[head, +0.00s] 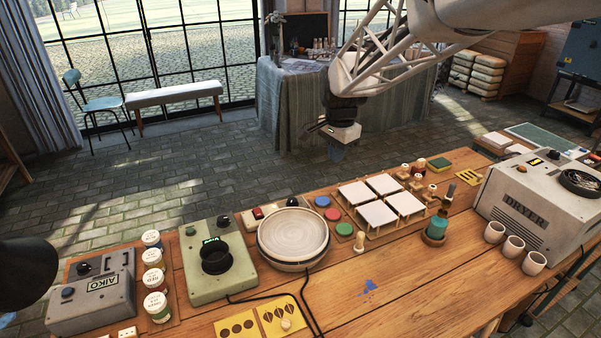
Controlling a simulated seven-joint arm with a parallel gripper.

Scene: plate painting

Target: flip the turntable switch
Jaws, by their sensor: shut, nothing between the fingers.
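The turntable (293,236) is a round, pale disc with a raised rim near the front middle of the wooden bench. Just behind its left side is a small control box (272,212) with a red switch (258,213) and a dark knob (292,202). The turntable partly hides this box. I cannot tell which way the switch is set. My gripper (336,152) hangs from the arm at the upper middle, pointing down beyond the bench's back edge. It is shut and empty, apart from the switch and turntable.
A green machine with a black cup (215,258) stands left of the turntable. Colored discs (333,215) and white tiles (382,184) lie to its right. A dryer (533,205) stands at the right end. Dark cables run in front of the turntable.

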